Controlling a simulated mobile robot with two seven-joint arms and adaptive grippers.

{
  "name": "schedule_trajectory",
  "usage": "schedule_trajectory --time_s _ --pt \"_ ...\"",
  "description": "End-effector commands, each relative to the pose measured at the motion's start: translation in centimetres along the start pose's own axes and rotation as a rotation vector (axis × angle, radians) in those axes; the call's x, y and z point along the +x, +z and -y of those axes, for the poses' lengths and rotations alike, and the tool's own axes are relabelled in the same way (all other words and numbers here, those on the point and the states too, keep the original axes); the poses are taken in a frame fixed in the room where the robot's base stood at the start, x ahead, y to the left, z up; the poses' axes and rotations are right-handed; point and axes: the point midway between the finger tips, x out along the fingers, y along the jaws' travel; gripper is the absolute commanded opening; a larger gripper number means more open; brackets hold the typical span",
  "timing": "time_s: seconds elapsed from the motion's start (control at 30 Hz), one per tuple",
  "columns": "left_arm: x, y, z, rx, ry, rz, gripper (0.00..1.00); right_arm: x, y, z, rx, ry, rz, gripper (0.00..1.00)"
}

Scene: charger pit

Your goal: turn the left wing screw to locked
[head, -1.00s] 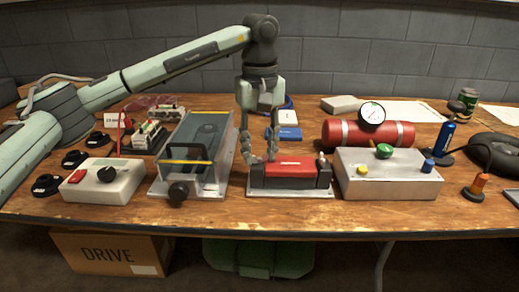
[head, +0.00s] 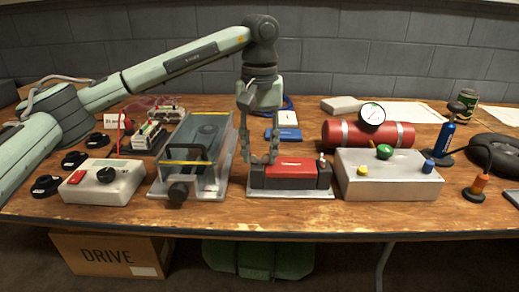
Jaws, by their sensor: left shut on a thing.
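A red and black module (head: 290,174) lies on a light metal plate (head: 290,193) near the front middle of the bench. My left gripper (head: 262,160) points down over the module's left end. Its fingers are shut on the left wing screw, which they mostly hide, so its angle cannot be read. A small right wing screw (head: 321,160) stands upright at the module's right end. My right gripper is out of the frame.
A clear-lidded box (head: 200,150) stands close on the left. A grey box with coloured buttons (head: 390,187) is close on the right. A red cylinder with a gauge (head: 345,134) lies behind. Blue and white items (head: 285,133) lie behind the gripper.

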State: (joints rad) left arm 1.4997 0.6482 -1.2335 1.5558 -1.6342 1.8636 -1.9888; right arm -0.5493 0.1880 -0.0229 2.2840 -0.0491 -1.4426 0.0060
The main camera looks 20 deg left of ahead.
Motion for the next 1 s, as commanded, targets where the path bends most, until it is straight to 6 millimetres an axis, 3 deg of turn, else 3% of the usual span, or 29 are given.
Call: schedule_trajectory --time_s 0.17,0.2,0.33,0.73,1.0 --pt "-0.1 0.1 -0.1 0.003 0.001 0.0 0.05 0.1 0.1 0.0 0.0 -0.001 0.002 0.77" --pt "-0.1 0.1 -0.1 0.002 0.0 0.0 0.38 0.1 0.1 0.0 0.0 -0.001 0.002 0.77" --pt "0.0 0.0 0.0 0.001 0.0 0.0 0.54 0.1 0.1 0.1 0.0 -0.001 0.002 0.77" --pt "-0.8 0.0 0.0 -0.001 0.001 -0.002 0.55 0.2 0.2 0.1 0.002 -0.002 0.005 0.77" --pt "-5.9 0.0 -0.1 0.0 0.003 -0.004 0.55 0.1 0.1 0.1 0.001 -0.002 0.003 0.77"
